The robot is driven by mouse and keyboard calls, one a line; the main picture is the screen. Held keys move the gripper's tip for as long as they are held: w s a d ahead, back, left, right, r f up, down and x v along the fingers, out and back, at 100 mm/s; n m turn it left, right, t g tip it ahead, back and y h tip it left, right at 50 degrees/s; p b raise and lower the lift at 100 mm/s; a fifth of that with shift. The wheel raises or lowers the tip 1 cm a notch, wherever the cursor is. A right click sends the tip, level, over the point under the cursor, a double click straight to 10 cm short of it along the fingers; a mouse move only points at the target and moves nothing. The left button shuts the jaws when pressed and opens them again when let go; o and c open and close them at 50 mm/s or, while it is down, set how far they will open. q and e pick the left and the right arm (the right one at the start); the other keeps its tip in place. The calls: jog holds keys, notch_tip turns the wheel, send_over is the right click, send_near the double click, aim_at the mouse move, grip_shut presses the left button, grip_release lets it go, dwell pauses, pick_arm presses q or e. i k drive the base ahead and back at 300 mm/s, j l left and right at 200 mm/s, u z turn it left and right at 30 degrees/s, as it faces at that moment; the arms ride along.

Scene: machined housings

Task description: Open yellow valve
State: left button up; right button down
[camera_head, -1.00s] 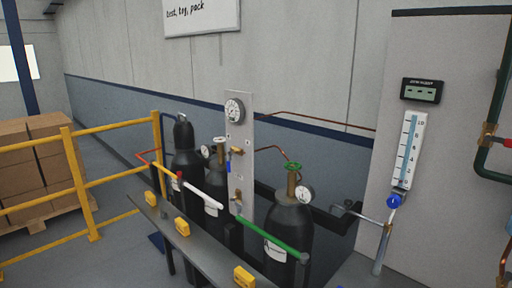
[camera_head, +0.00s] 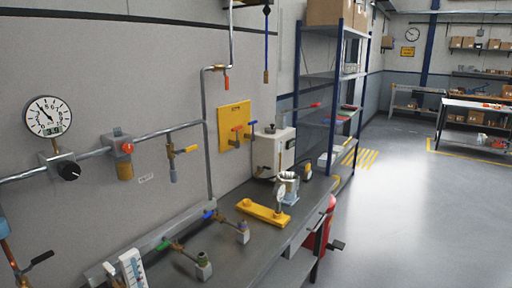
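A small valve with a yellow lever handle (camera_head: 187,149) is on the wall piping left of the middle in the head view. Its brass body (camera_head: 171,157) hangs below a grey horizontal pipe (camera_head: 150,137), with a blue-grey end piece under it. The yellow handle sticks out to the right, about level and across the upright body. Neither of my grippers shows in the head view, so nothing of mine is seen touching the valve.
A gauge (camera_head: 48,117), a black knob (camera_head: 68,170) and a red-buttoned fitting (camera_head: 124,160) are left of the valve. A yellow panel (camera_head: 234,125) holds red and blue handles. The bench (camera_head: 225,262) below carries small valves and a yellow fixture (camera_head: 262,212). Open floor (camera_head: 400,220) lies right.

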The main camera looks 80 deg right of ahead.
aim_at(194, 147)
jog(key=z, duration=2.15)
jog(key=i+l+z, duration=0.3)
jog(key=i+l, duration=0.8)
